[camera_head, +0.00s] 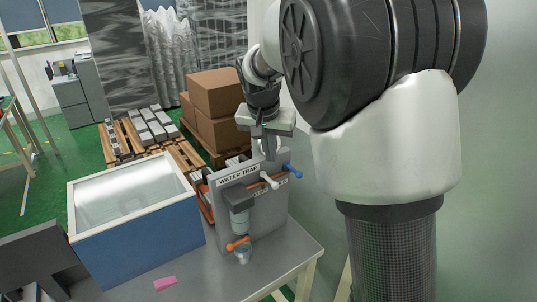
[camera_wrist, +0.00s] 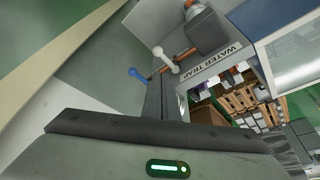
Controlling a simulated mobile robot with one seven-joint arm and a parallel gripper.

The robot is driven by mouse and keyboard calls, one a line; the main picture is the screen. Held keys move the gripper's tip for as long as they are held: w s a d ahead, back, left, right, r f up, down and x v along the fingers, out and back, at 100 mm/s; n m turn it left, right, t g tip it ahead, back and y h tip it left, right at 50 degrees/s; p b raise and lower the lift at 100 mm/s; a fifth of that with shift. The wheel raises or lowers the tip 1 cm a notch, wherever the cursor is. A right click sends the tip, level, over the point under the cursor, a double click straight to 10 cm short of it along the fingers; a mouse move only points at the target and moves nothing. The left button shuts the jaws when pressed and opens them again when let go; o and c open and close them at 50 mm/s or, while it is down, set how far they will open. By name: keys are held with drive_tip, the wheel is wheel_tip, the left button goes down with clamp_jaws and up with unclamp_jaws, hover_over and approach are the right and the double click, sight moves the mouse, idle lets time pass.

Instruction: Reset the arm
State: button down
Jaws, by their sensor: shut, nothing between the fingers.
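My gripper (camera_head: 268,148) is at the end of my arm, pointing down just above and behind the top edge of the grey water trap panel (camera_head: 266,216). Its fingers are together with nothing between them. In the wrist view the dark fingers (camera_wrist: 165,98) also show close together, with the panel's label and levers beyond them. I cannot tell whether the fingers touch the panel.
The panel bears a white lever (camera_head: 269,181), a blue lever (camera_head: 293,171) and an orange lever (camera_head: 238,243). A blue box with a clear lid (camera_head: 138,238) and a pink piece (camera_head: 165,284) are on the table (camera_head: 215,282). Cardboard boxes (camera_head: 215,95) stand behind.

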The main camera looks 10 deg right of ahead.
drive_tip(key=shift+d, duration=0.1)
drive_tip(key=s+d+r+n+t, duration=0.1)
drive_tip(key=s+d+r+n, duration=0.1)
drive_tip(key=s, duration=1.3)
drive_tip(key=s+d+r+n+t+y, duration=0.1)
drive_tip(key=s+d+r+n, duration=0.1)
drive_tip(key=s, duration=1.2)
drive_tip(key=shift+s+r+n+y, duration=0.3)
drive_tip(key=shift+s+r+n, duration=0.1)
drive_tip(key=shift+r, duration=0.25)
